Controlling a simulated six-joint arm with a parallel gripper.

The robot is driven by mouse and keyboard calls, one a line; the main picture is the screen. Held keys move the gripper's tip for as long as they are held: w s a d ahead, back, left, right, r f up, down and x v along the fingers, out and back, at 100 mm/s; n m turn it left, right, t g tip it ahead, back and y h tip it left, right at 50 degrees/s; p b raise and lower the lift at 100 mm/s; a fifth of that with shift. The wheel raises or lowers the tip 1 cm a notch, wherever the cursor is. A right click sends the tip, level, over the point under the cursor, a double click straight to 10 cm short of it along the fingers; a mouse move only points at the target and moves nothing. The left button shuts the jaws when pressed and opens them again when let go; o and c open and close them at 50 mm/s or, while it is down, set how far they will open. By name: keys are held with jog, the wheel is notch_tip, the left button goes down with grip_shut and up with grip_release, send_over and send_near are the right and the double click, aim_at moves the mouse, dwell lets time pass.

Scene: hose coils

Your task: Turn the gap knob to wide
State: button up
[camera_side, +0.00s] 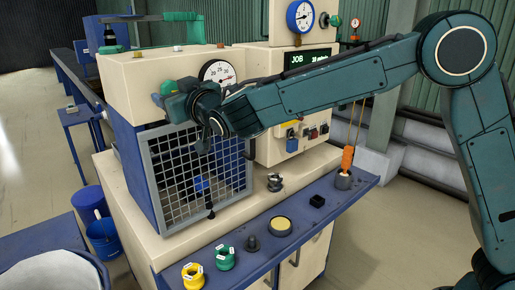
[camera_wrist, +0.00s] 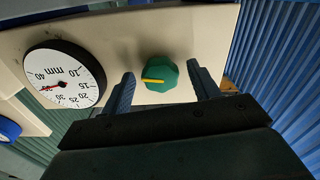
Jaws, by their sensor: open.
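The gap knob, green with a yellow pointer line, shows in the wrist view (camera_wrist: 160,73) on a cream panel. In the side view the green knob (camera_side: 168,88) is on the front of the cream housing, partly hidden by my gripper. My gripper (camera_wrist: 160,70) is open. In the wrist view its two blue fingers stand to the left and right of the knob, with a visible space on each side. No grip on the knob shows. The knob's labels are not visible.
A round white mm gauge (camera_wrist: 65,80) with a red needle is beside the knob; it also shows in the side view (camera_side: 218,74). Below my gripper is a wire mesh guard (camera_side: 200,180). A blue shelf (camera_side: 300,222) with yellow and green coils and small parts runs along the front.

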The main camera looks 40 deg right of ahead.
jog(key=shift+w, duration=0.25)
jog(key=shift+c, duration=0.2)
jog(key=c, duration=0.9)
jog(key=shift+c, duration=0.2)
jog(key=shift+n, duration=0.4)
jog(key=shift+d+n, duration=0.1)
jog(key=shift+n, duration=3.3)
